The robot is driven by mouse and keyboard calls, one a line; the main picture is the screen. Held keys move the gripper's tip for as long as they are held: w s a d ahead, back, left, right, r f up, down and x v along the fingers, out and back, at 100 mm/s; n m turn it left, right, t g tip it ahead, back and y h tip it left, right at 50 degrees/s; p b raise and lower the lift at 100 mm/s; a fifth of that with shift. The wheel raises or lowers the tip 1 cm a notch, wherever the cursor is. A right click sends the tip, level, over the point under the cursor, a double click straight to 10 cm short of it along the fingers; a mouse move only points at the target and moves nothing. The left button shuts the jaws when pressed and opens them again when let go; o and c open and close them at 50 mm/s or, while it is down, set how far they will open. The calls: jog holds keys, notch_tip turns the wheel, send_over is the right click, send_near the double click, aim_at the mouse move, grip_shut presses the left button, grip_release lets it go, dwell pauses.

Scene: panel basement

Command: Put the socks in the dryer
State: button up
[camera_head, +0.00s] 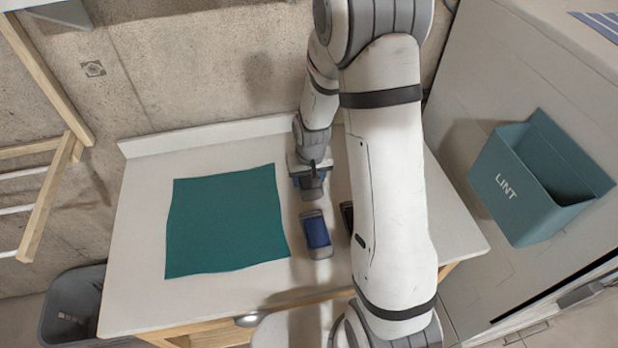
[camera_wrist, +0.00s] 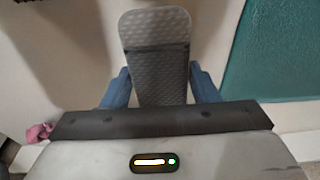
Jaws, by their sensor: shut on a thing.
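My gripper (camera_head: 312,182) is over the white table, just right of the teal cloth. In the wrist view its blue fingers stand on either side of a grey, textured, soft-looking piece (camera_wrist: 158,75) with a dark band and a lighter rounded tip. It is shut on this piece, which looks like a sock. In the head view a blue piece with grey ends (camera_head: 316,234) shows just in front of the gripper. A darker piece (camera_head: 347,212) beside it is partly hidden by my arm. I cannot tell which of these is the held one. No dryer opening is clearly visible.
The teal cloth (camera_head: 222,222) lies flat on the table (camera_head: 140,215). A teal LINT bin (camera_head: 510,195) is fixed to the large grey panel at right. A grey basket (camera_head: 70,310) and a wooden rack (camera_head: 48,195) stand left. A pink item (camera_wrist: 38,132) shows in the wrist view.

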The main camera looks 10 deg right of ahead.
jog(key=shift+f, duration=0.6)
jog(key=shift+f, duration=0.2)
jog(key=o, duration=1)
jog(key=shift+r, duration=0.1)
